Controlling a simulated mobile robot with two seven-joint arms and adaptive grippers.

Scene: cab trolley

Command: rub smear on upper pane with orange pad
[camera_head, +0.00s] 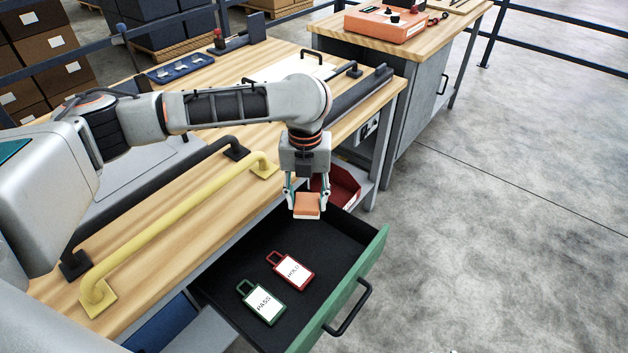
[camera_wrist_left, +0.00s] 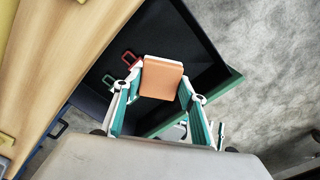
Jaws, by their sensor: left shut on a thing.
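My left gripper (camera_head: 306,200) is shut on the orange pad (camera_head: 307,206) and holds it above the open drawer, near the drawer's far end. The pad has an orange top and a pale underside. In the left wrist view the pad (camera_wrist_left: 162,78) sits between the teal-lined fingers, over the dark drawer floor. I cannot make out an upper pane or a smear in either view.
The open drawer (camera_head: 366,265) has a green front and a black handle. A red HOLD tag (camera_head: 293,270) and a green PASS tag (camera_head: 262,303) lie inside. A yellow rail (camera_head: 180,222) runs along the wooden bench edge. A red bin (camera_head: 343,186) sits behind the gripper.

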